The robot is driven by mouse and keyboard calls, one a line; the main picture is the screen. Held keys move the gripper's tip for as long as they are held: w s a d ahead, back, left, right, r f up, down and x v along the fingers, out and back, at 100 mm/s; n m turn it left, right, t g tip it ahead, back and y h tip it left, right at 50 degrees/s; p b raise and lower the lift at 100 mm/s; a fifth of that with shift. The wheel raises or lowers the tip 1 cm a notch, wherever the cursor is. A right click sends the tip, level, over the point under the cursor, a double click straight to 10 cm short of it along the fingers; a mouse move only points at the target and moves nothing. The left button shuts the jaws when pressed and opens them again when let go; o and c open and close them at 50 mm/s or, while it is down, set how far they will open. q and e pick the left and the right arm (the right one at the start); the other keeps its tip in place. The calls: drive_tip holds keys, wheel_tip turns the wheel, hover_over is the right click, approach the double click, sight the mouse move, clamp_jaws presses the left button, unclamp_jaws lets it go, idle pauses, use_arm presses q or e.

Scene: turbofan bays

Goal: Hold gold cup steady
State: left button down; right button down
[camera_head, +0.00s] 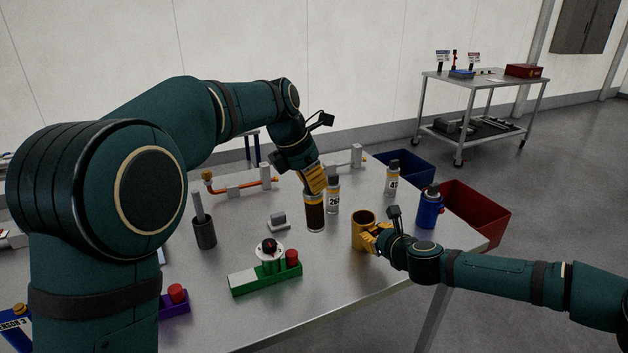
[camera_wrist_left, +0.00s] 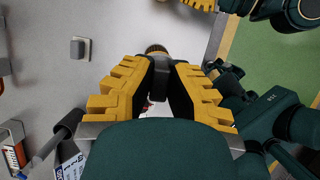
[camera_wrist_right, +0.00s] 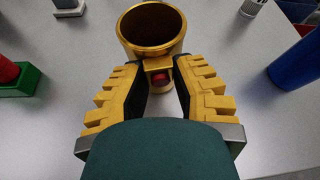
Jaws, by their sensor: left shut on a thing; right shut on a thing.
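The gold cup (camera_head: 361,232) stands upright near the right front edge of the steel table. My right gripper (camera_head: 374,240) is shut on a small tab on the cup's side. The right wrist view shows the open-topped cup (camera_wrist_right: 151,48) between the far ends of the fingers (camera_wrist_right: 160,72), with a red round spot under the tab. The cup looks empty there. My left gripper (camera_head: 316,190) points down, shut on a dark brown cylinder (camera_head: 315,214) with gold bands, left of the cup. The fingers hide its upper part. Whether it touches the table is unclear.
Spray cans (camera_head: 333,196) stand behind the brown cylinder. A blue can (camera_head: 429,210) is right of the cup. A green block (camera_head: 265,279) with a red knob lies front left. Blue (camera_head: 408,168) and red (camera_head: 478,212) bins sit beyond the table's right edge.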

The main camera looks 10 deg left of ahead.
drive_tip(key=c, duration=0.8)
unclamp_jaws()
drive_tip(key=shift+w+f, duration=0.1)
drive_tip(key=shift+f, duration=0.05)
drive_tip(key=shift+d, duration=0.1)
